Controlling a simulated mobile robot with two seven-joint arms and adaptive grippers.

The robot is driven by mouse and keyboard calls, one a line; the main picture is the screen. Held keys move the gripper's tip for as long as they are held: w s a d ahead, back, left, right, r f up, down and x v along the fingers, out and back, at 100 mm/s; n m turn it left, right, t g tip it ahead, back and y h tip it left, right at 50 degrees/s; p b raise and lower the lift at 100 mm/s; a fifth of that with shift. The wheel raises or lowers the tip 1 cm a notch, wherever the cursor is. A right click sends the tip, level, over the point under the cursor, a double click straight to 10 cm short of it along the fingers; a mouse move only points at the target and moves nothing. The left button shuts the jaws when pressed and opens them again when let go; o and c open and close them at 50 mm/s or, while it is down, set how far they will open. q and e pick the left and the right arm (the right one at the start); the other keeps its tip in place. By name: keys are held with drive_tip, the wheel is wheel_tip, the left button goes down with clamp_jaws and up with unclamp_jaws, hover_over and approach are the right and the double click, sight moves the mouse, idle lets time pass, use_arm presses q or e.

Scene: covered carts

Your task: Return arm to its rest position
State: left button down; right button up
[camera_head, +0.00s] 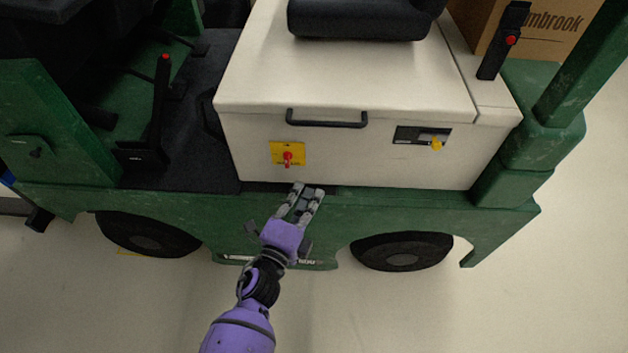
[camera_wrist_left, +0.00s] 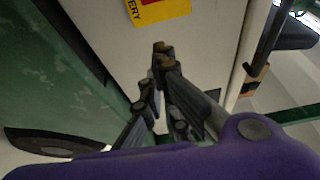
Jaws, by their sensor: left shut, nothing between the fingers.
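My left gripper (camera_head: 309,188) is at the end of my purple arm, which comes up from the bottom of the head view. Its fingers are shut and empty. They are in front of the green cart's side (camera_head: 385,206), just below the cream box (camera_head: 350,165). The red switch on its yellow plate (camera_head: 288,154) is a little up and left of the fingertips. I cannot tell if the fingers touch the cart. In the left wrist view the fingers (camera_wrist_left: 159,63) point at the cream panel, below the yellow plate (camera_wrist_left: 162,10). My right gripper is not in view.
A black seat (camera_head: 360,18) is on top, with a cardboard box (camera_head: 548,30) behind right. Wheels (camera_head: 402,251) show below. The pale floor (camera_head: 420,315) is clear in front.

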use_arm(q)
drive_tip(key=shift+v, duration=2)
